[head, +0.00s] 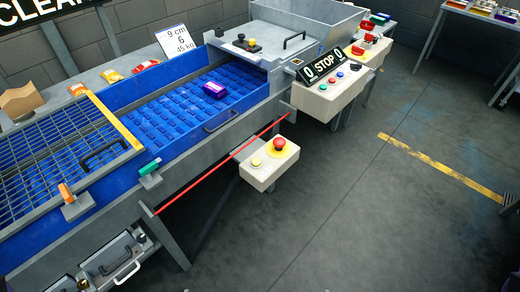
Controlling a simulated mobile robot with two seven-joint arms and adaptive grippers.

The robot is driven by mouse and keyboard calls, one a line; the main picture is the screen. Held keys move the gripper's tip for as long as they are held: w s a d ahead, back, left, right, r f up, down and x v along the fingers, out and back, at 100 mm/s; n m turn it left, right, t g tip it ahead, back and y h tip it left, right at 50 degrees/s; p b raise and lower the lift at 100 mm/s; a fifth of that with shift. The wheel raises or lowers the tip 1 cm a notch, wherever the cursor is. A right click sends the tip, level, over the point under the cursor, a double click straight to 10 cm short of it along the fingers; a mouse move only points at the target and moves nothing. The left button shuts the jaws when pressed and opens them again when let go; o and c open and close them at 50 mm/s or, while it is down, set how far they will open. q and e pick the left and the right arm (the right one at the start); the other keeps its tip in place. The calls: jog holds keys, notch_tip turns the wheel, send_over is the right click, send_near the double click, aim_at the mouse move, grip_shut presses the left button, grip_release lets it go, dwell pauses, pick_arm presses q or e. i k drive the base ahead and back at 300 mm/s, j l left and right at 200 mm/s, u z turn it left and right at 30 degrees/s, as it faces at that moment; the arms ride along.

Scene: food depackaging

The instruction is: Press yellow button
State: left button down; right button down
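A small yellow button (256,162) sits on the left part of the top of a cream control box (262,179), which is fixed to the near side of the machine. Beside it, to the right, is a red mushroom button (279,144) on a yellow disc. Nothing covers the yellow button. Whether it is pressed in is too small to tell. Neither of my grippers shows in the head view.
The blue conveyor (171,107) carries a purple package (214,89). A red bar (222,164) runs along the machine behind the box. A larger panel (325,101) with a STOP sign (323,65) stands further back. Grey floor (350,215) in front is clear.

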aim_at(256, 162)
jog(key=i+l+u, duration=0.2)
jog(key=i+l, duration=0.2)
jog(key=l, duration=0.25)
jog(key=i+l+u, duration=0.1)
jog(key=l, duration=0.25)
jog(key=i+l+u, duration=0.1)
jog(key=i+l, duration=0.15)
jog(key=l, duration=0.1)
